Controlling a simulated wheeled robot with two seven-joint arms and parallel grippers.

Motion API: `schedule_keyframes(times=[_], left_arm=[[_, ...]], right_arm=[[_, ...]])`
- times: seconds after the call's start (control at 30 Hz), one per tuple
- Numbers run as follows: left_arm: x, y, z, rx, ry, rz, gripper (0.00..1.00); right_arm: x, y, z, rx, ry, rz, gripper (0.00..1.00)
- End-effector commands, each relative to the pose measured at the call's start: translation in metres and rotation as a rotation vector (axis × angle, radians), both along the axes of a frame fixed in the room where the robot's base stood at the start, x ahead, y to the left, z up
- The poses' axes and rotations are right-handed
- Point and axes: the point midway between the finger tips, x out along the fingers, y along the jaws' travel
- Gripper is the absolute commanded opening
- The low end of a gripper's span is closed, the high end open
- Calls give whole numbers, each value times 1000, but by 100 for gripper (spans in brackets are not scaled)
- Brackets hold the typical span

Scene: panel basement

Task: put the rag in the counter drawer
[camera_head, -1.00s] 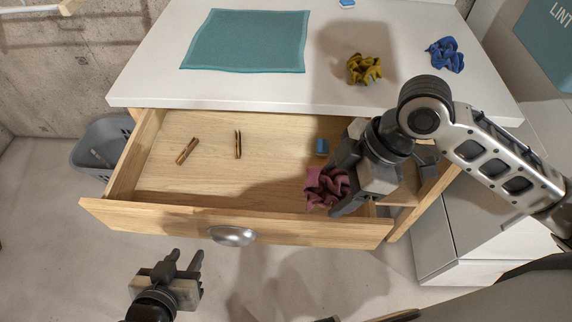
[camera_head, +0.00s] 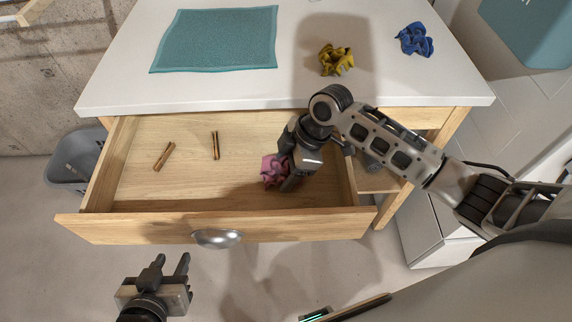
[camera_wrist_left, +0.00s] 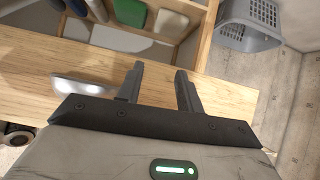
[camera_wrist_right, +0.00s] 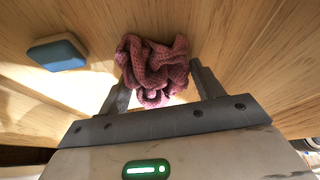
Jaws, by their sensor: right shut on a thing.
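The rag (camera_head: 272,170) is a crumpled dusky-pink cloth. My right gripper (camera_head: 287,178) is shut on it, inside the open counter drawer (camera_head: 130,226). In the right wrist view the rag (camera_wrist_right: 155,68) sits between the two fingers (camera_wrist_right: 160,82), close over the wooden drawer floor; I cannot tell whether it touches. The drawer is pulled out below the white counter top, with a metal handle (camera_head: 217,238) on its front. My left gripper (camera_head: 172,264) is open and empty, in front of and below the drawer front; its fingers also show in the left wrist view (camera_wrist_left: 160,78).
Two clothespins (camera_head: 164,156) (camera_head: 215,145) lie in the drawer, and a blue-and-grey block (camera_wrist_right: 57,52) lies near the rag. A teal mat (camera_head: 215,40), a yellow cloth (camera_head: 337,60) and a blue cloth (camera_head: 414,40) lie on the counter. A grey basket (camera_head: 70,165) stands left.

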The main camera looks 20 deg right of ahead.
Motion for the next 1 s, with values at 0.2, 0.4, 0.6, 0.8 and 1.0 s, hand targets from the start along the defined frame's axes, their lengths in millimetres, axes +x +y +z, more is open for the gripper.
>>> schedule_keyframes(times=[0.2,0.4,0.6,0.8,1.0], left_arm=[[0,0,0,1,0,-1,36],[-1,0,-3,2,4,-1,36],[-1,0,-4,3,7,-1,36],[-1,0,-3,3,8,-1,36],[-2,1,0,3,6,0,36]], right_arm=[[0,0,0,1,-1,0,45],[0,0,-3,1,-1,0,86],[0,0,-3,0,-1,0,89],[0,-2,4,0,-2,-1,89],[-1,-16,38,-2,-7,-1,89]])
